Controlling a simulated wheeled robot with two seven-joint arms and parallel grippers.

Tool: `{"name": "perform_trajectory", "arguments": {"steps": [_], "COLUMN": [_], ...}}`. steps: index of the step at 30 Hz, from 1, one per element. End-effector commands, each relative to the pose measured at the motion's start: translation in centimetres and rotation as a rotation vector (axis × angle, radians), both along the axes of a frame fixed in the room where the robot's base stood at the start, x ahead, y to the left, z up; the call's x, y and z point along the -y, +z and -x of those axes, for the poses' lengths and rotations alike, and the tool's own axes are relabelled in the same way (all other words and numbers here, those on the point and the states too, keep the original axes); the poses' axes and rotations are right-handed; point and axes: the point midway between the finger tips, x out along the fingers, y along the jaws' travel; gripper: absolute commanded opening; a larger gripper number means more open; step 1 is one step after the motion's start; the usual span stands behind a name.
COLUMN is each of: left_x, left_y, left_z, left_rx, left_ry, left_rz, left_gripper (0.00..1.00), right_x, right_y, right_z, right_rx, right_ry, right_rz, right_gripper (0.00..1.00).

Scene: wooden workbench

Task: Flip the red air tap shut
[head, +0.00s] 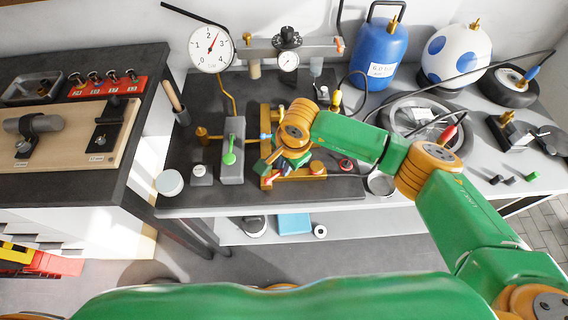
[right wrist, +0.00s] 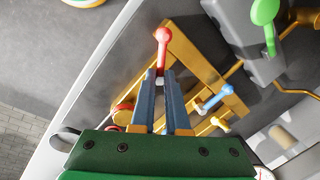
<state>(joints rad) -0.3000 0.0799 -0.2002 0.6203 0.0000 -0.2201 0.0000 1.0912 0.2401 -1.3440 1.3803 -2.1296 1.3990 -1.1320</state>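The red air tap (right wrist: 162,38) shows in the right wrist view as a round-ended lever on the brass pipe frame (right wrist: 196,52). My right gripper (right wrist: 160,76) has its two blue-grey fingers at the lower end of this lever, with a narrow gap between them. A small white part shows in that gap. I cannot tell whether the fingers touch the lever or stand just clear of it. My left gripper is not in view.
A green lever (head: 229,150) stands on a grey block left of the frame. A blue lever (right wrist: 214,98) is right of my fingers in the wrist view. A pressure gauge (head: 211,48), blue tank (head: 380,52) and wheel (head: 424,118) stand farther back. The bench's front edge is close.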

Motion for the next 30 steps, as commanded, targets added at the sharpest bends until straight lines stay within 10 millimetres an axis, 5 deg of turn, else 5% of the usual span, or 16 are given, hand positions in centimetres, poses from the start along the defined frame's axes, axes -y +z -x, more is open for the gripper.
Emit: {"name": "perform_trajectory", "arguments": {"steps": [14, 30], "left_x": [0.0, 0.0], "left_y": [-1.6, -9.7], "left_z": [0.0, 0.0], "left_rx": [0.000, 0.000], "left_ry": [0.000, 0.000], "left_rz": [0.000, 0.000], "left_gripper": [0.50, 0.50], "right_x": [0.0, 0.5], "right_y": [-0.4, -0.7], "right_z": [0.0, 0.0], "right_rx": [0.001, 0.003], "right_ry": [0.060, 0.507], "right_rz": [-0.001, 0.000], "right_gripper": [0.00, 0.00]}}
